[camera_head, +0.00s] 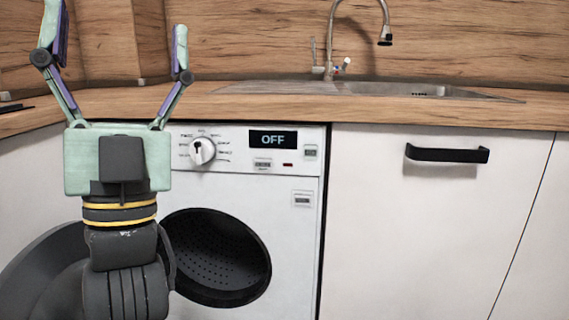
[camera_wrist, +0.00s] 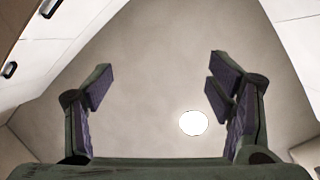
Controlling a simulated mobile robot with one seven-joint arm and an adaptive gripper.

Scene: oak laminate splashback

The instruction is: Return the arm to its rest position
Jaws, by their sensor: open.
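My gripper (camera_head: 118,52) is at the left of the head view, pointing up, with its two fingers spread wide apart and nothing between them. It stands in front of the washing machine and the counter edge. In the wrist view my gripper (camera_wrist: 158,88) is also open and empty, with the pale ceiling and a round white light (camera_wrist: 193,123) behind it. My arm below the gripper hides part of the washing machine's left side.
The washing machine (camera_head: 300,240) has an open round drum (camera_head: 222,262) and a display reading OFF. The wooden counter (camera_head: 235,108) holds a sink (camera_head: 420,90) with a tall tap (camera_head: 330,40). A white cabinet front (camera_head: 420,230) with a black handle (camera_head: 447,154) is at the right.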

